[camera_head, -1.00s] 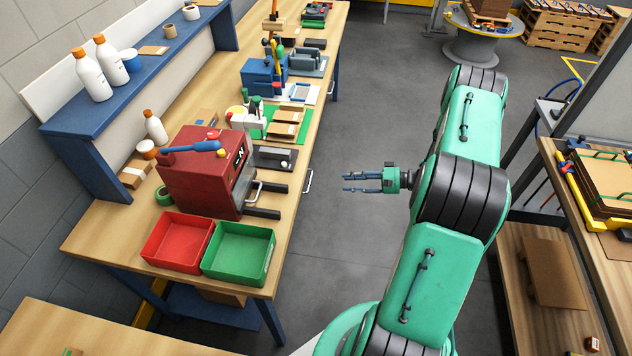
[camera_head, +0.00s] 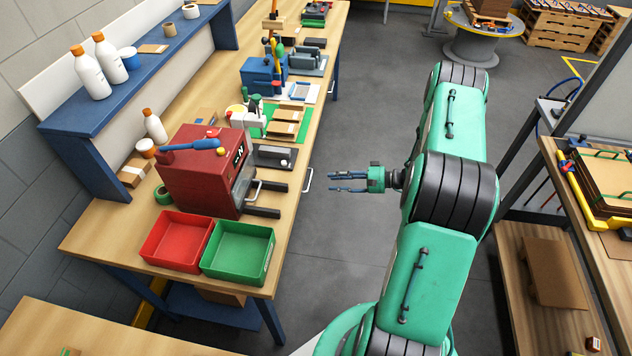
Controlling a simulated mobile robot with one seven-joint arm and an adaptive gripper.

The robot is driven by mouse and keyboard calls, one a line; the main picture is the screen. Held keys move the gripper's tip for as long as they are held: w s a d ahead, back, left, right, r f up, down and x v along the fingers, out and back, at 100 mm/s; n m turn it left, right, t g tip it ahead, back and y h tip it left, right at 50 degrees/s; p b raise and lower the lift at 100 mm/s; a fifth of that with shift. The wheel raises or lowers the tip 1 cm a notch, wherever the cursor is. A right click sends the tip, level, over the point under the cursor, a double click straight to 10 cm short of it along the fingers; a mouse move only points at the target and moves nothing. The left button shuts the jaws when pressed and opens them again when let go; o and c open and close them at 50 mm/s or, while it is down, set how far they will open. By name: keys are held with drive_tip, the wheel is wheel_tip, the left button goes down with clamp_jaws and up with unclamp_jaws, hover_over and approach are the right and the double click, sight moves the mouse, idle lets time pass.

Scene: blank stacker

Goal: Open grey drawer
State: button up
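A silver bar handle (camera_head: 308,180) sticks out from the front edge of the wooden workbench (camera_head: 285,222), beside the red machine. The grey drawer's front face is hidden below the tabletop from this angle, so I cannot make it out. My gripper (camera_head: 330,182) points left towards this handle, a short gap to its right and not touching it. Its two dark fingers are apart with nothing between them.
The red machine (camera_head: 205,180) with its own handle stands on the bench, near red (camera_head: 172,262) and green (camera_head: 232,270) bins. The grey floor (camera_head: 350,240) between the bench and the right-hand shelf (camera_head: 545,270) is clear around my arm.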

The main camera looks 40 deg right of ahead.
drive_tip(key=b+x, duration=0.1)
drive_tip(key=x, duration=0.7)
drive_tip(key=shift+w+a, duration=0.1)
drive_tip(key=shift+w, duration=0.05)
clamp_jaws()
